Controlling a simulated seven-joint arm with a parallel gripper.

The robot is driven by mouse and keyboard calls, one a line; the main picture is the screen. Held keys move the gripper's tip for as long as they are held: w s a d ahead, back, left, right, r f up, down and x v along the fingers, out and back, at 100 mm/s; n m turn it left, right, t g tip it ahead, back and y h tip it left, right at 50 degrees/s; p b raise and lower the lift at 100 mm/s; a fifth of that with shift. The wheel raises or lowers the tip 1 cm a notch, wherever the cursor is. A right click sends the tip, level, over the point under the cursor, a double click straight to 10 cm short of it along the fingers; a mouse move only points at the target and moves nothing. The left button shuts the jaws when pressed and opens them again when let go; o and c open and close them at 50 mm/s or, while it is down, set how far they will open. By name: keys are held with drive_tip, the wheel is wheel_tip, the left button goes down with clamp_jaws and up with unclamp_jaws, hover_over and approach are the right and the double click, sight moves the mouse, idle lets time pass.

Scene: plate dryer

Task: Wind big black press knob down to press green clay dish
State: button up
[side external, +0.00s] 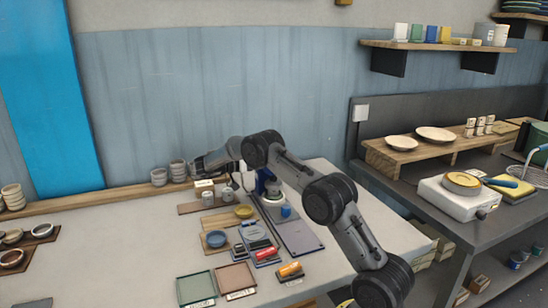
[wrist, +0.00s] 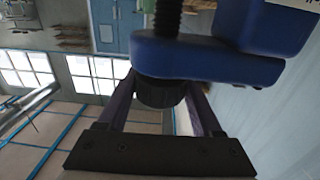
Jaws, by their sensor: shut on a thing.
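The big black press knob (wrist: 160,93) is in the middle of the wrist view, below a blue press arm (wrist: 205,60) and a dark threaded screw (wrist: 167,18). My gripper (wrist: 163,88) is shut on the knob, one finger on each side. In the side external view the blue press frame (side external: 264,182) stands behind my arm, and the knob and fingertips are too small or hidden to make out.
The table's left front is mostly clear.

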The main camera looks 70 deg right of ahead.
drive_tip(key=o, duration=1.4)
drive_tip(key=shift+r, duration=0.1)
drive_tip(key=shift+w+a, duration=0.35)
drive_tip(key=shift+w, duration=0.1)
drive_tip(key=shift+w+a+r, duration=0.6)
drive_tip(key=shift+w+a, duration=0.1)
wheel_tip(320, 180, up, 4)
drive_tip(key=shift+s+f, duration=0.1)
drive_tip(key=shift+d+r, duration=0.1)
drive_tip(key=shift+r, duration=0.8)
drive_tip(key=shift+r, duration=0.1)
